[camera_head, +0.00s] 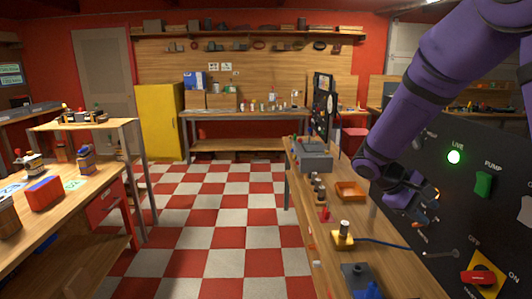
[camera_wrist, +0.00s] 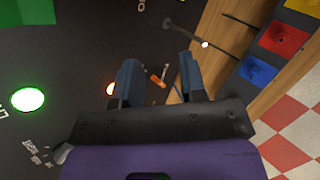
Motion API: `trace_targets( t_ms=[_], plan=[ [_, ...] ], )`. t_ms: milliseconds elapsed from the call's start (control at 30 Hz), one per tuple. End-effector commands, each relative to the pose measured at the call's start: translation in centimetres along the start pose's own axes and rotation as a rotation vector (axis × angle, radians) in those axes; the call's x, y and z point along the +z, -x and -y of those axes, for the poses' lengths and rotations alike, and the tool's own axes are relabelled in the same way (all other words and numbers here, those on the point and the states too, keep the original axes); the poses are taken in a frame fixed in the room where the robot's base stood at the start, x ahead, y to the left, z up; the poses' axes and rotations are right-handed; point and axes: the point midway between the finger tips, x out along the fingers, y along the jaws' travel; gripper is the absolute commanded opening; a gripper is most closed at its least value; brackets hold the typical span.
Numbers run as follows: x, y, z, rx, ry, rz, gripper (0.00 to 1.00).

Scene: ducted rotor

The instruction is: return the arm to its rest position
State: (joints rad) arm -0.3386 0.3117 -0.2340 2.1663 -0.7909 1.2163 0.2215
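My purple arm (camera_head: 420,90) reaches in from the upper right of the head view. My gripper (camera_head: 424,208) is in front of the black control panel (camera_head: 470,215), above the right-hand bench. In the wrist view its two blue-grey fingers (camera_wrist: 160,78) stand apart with a clear gap, and I see nothing held between them. A small orange part (camera_wrist: 157,81) shows on the panel behind the gap. I cannot tell how far the fingertips are from the panel.
The panel carries a lit green LIVE lamp (camera_head: 454,157), a green PUMP switch (camera_head: 484,183) and a red handle (camera_head: 478,277). The bench holds an orange tray (camera_head: 351,191) and a yellow block (camera_head: 343,241) with a cable. The checkered floor (camera_head: 215,210) is clear left of it.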

Motion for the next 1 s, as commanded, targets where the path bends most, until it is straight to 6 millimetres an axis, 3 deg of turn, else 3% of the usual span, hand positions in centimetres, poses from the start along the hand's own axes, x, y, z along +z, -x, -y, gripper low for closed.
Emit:
trace_targets(
  t_ms=[467, 1000],
  plan=[
    [11.0, 3.8, 0.4, -0.361, -0.206, -0.279, 0.38],
    [21.6, 7.8, 3.7, -0.633, -0.437, -0.655, 0.38]
  ],
)
